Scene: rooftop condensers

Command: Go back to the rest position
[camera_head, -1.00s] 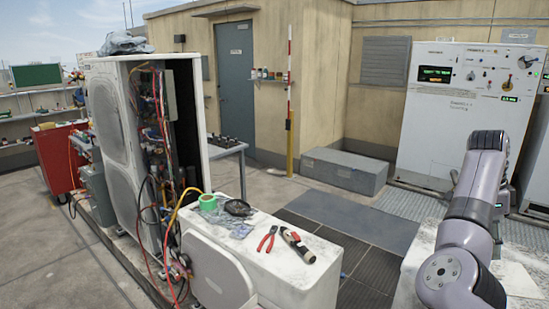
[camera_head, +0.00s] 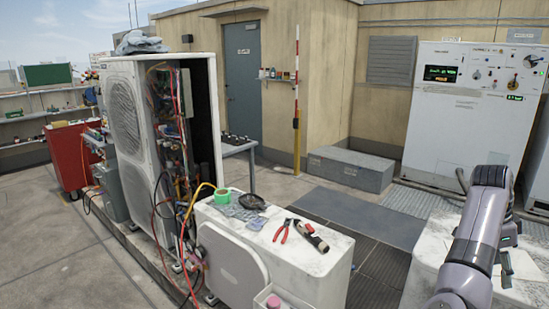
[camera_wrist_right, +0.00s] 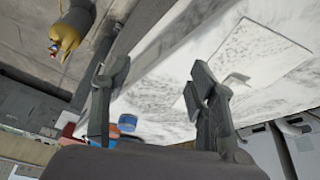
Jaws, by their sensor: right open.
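My right arm comes in at the right of the head view, over a worn white unit top (camera_head: 428,262). In the wrist view my right gripper (camera_wrist_right: 157,82) has its two dark fingers wide apart with nothing between them. Behind the fingers is a scuffed white surface (camera_wrist_right: 160,100) with a flat pale plate (camera_wrist_right: 262,60) on it. A blue-capped item (camera_wrist_right: 127,122) shows just beside the left finger, partly hidden. My left gripper is not in view.
A white unit (camera_head: 325,265) holds red pliers (camera_head: 282,231), a dark-and-red tool (camera_head: 312,238) and green tape (camera_head: 221,196). An opened condenser (camera_head: 125,110) with loose hoses stands at left. A white control cabinet (camera_head: 465,120) stands at back right. Dark mats (camera_head: 375,217) lie between.

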